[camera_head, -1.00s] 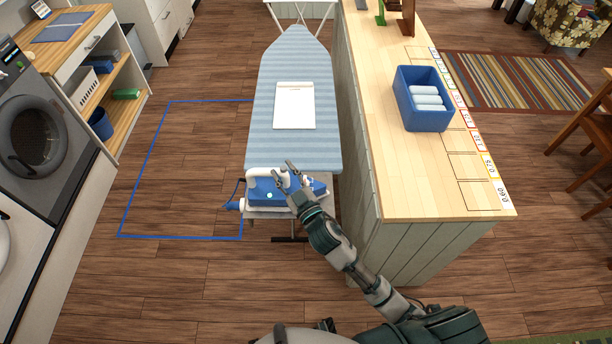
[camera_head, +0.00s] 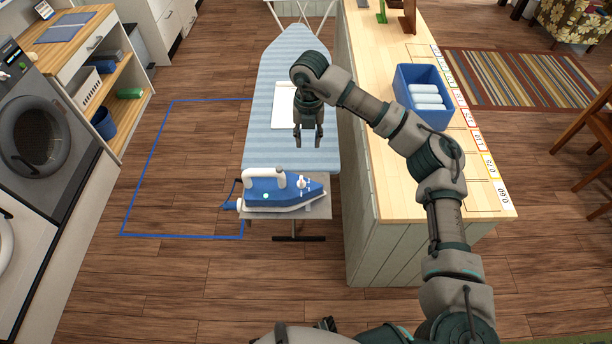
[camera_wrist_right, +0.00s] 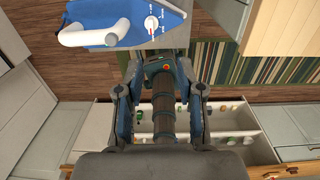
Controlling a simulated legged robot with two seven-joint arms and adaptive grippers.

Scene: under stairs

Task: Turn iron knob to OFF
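The blue iron (camera_head: 280,195) with a white handle lies on the grey plate at the near end of the ironing board. Its small white knob (camera_head: 302,184) is on the right part of its top. In the wrist view the iron (camera_wrist_right: 100,38) is at the top, and the white knob (camera_wrist_right: 152,24) shows a red mark with small labels, too small to read. My right gripper (camera_head: 308,143) hangs above the striped board, beyond the iron, with its fingers apart and empty. It also shows open in the wrist view (camera_wrist_right: 160,72). My left gripper is not in view.
The ironing board (camera_head: 290,70) carries a white sheet (camera_head: 283,105). The wooden counter (camera_head: 385,185) stands close on the right, under my right arm, with a blue bin (camera_head: 437,110) of white rolls. A blue floor outline (camera_head: 150,165) surrounds clear floor on the left.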

